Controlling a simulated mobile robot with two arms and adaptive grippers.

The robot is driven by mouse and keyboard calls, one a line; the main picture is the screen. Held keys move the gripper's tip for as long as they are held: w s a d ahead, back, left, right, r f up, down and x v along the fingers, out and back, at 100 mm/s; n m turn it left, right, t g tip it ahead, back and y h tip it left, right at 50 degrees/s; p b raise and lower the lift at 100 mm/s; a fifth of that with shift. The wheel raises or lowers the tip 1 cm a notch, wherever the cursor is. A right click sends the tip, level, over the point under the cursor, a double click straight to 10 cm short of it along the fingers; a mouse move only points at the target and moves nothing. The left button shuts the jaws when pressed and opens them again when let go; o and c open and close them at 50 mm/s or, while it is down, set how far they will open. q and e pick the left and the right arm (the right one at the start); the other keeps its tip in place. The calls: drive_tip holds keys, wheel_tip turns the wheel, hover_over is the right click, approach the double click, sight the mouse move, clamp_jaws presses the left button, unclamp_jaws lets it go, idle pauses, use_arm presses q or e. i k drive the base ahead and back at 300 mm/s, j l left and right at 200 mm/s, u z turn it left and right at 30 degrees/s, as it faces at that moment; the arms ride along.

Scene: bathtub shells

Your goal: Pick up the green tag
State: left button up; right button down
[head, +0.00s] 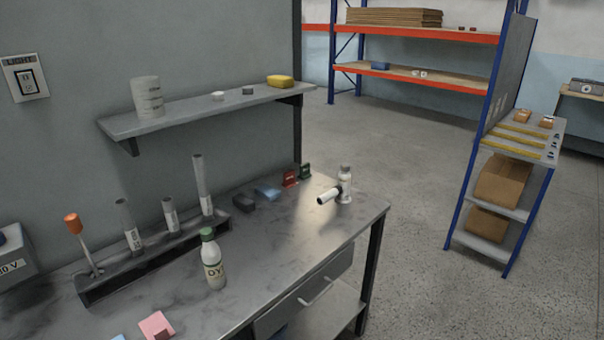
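A small green tag (305,172) stands on the grey workbench (285,235), near its far edge. A similar red tag (290,178) stands just to its left. The green tag looks upright, with a pale mark on it too small to read. Neither of my grippers shows in the head view.
A white bottle and a white cylinder (328,196) are right of the tags; blue (268,193) and dark (243,203) items lie left. A green-capped bottle (213,262) and tube rack (150,262) are nearer. A wall shelf (190,110) overhangs the bench's back.

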sight(305, 169)
drive_tip(key=z, duration=0.65)
drive_tip(key=i+l+z, duration=0.2)
drive_tip(key=i+z, duration=0.2)
drive_tip(key=i, duration=0.15)
drive_tip(key=i+z, duration=0.4)
drive_tip(key=i, duration=0.9)
drive_tip(key=i+l+u, duration=0.1)
drive_tip(key=i, duration=0.7)
drive_tip(key=i+l, duration=0.15)
drive_tip(key=i, duration=0.6)
drive_tip(key=i+j+u, duration=0.1)
drive_tip(key=i+u, duration=0.75)
drive_tip(key=i+l+u, duration=0.15)
drive_tip(key=i+u, duration=0.25)
drive_tip(key=i+j+u, duration=0.1)
drive_tip(key=i+u, duration=0.3)
drive_tip(key=i, duration=0.2)
drive_tip(key=i+l+u, duration=0.1)
drive_tip(key=i+u, duration=0.35)
drive_tip(key=i, duration=0.15)
